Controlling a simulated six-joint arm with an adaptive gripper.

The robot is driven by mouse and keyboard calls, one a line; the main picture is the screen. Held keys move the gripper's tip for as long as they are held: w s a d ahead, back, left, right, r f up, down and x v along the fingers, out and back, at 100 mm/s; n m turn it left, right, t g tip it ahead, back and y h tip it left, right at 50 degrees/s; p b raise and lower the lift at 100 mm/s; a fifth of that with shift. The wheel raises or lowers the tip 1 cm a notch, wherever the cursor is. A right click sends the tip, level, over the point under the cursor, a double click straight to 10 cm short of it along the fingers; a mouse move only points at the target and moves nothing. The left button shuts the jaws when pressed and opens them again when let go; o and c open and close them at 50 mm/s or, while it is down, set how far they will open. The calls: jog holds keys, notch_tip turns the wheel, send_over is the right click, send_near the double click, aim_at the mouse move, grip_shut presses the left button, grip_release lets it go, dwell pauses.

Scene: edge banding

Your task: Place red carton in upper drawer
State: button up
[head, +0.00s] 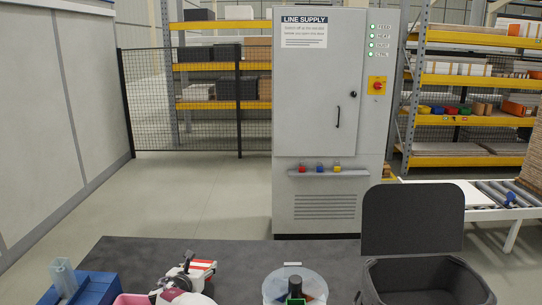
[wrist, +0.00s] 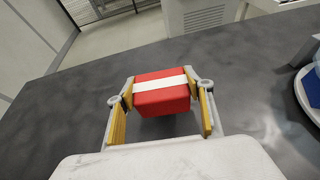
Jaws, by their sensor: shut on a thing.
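The red carton (wrist: 162,96) with a white band sits between the two fingers of my gripper (wrist: 162,104) in the wrist view. The yellow-lined fingers are shut on its left and right ends. Dark shadow lies on the worktop around and below it; its exact height is hard to tell. In the head view the carton (head: 203,266) and my gripper (head: 188,272) show at the lower left, over the dark table (head: 240,253). I can make out no drawer in either view.
A blue bin (head: 98,286) and a pink container (head: 132,299) are at the table's left. A round clear tub (head: 273,289) with coloured pieces stands right of my gripper. A dark bin with a raised lid (head: 412,218) is further right. A grey cabinet (head: 315,100) stands behind.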

aim_at(200, 265)
jog(key=shift+f, duration=1.6)
jog(key=shift+r, duration=0.1)
jog(key=shift+r, duration=4.7)
notch_tip(200, 265, down, 10)
jog(key=shift+r, duration=0.1)
jog(key=shift+v, duration=1.2)
jog(key=shift+s+d+r, duration=0.1)
jog(key=shift+s+r, duration=0.05)
jog(key=shift+s, duration=0.55)
jog(key=shift+s+d+r, duration=0.1)
jog(key=shift+s+r, duration=0.1)
jog(key=shift+s, duration=0.5)
jog(key=shift+w, duration=0.15)
jog(key=shift+a+x, duration=0.15)
jog(key=shift+x, duration=0.85)
jog(key=shift+a+x, duration=0.1)
jog(key=shift+x, duration=0.9)
